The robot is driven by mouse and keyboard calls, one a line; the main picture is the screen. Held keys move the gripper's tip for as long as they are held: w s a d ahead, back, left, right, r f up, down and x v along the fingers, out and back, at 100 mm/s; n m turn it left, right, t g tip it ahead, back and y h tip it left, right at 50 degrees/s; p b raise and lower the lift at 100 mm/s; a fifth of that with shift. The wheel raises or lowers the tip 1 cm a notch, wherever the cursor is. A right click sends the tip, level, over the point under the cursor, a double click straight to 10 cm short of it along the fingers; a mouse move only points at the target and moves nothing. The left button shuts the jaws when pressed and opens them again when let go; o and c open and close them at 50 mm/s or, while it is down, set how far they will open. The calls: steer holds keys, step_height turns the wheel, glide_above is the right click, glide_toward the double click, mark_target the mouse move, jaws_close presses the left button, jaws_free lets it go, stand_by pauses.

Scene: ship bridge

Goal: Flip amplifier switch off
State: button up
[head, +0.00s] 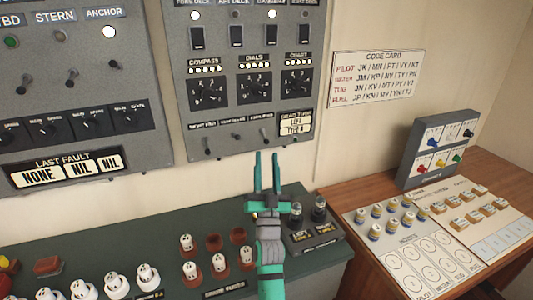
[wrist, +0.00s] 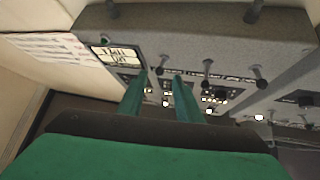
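A row of small toggle switches runs along the bottom edge of the grey upright panel (head: 258,70). Their labels are too small to read, so I cannot tell which one is the amplifier switch. One toggle (head: 265,136) is just above my gripper (head: 267,158), which points up at the panel's lower edge. My gripper is open and empty, its two green fingers apart. In the wrist view, a toggle (wrist: 165,64) shows close to the gap between the fingertips (wrist: 160,77). Other toggles (wrist: 207,70) stand to its right. Contact with any toggle cannot be made out.
The green console (head: 100,240) below bears white knobs (head: 147,276) and red-based plugs (head: 190,268). A wooden desk (head: 380,200) at right holds a grey switch box (head: 437,150). A label plate (head: 296,124) is beside the toggles. Another grey panel (head: 80,90) is at left.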

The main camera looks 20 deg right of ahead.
steer(key=v, duration=0.6)
steer(key=shift+s+f, duration=0.2)
steer(key=shift+s, duration=0.1)
